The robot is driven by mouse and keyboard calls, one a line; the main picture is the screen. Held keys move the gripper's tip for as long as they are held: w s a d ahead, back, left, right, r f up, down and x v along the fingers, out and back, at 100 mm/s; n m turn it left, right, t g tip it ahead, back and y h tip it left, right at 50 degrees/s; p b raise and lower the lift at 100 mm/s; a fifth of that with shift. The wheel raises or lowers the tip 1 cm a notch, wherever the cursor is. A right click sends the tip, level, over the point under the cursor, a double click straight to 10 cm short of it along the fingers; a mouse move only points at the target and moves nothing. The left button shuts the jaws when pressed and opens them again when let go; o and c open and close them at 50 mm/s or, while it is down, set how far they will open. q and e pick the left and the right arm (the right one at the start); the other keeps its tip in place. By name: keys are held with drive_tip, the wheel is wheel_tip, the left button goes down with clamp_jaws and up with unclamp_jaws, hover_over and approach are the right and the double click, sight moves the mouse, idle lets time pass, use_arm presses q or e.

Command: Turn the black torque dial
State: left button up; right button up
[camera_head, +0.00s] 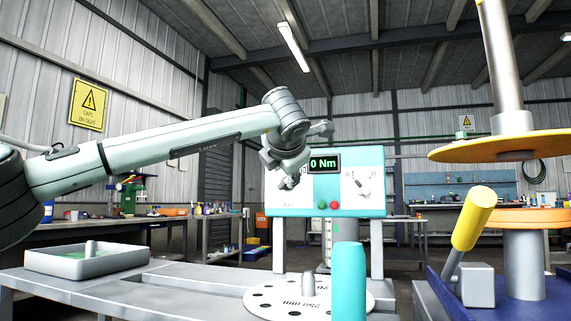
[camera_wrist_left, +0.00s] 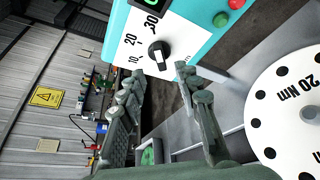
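The black torque dial (camera_wrist_left: 159,52) sits on a white scale plate marked 10, 20 and 30 on the turquoise panel. In the head view the panel (camera_head: 340,206) faces me, its display (camera_head: 324,163) reads 0 Nm, and my left gripper covers the dial area. My left gripper (camera_head: 288,176) is in front of the panel's left part. In the left wrist view my left gripper (camera_wrist_left: 160,76) has its two fingers apart with nothing between them. The dial shows just beyond the fingertips, apart from them as far as I can tell. My right gripper is not in view.
A green and a red button (camera_head: 334,205) are below the display. A white holed disc (camera_head: 262,300) lies before the panel. A turquoise cylinder (camera_head: 348,285) stands in front. A yellow-handled lever (camera_head: 472,218) and orange discs are at right. A tray (camera_head: 50,262) is at left.

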use_arm(q)
drive_tip(key=v, duration=0.6)
drive_tip(key=shift+s, duration=0.25)
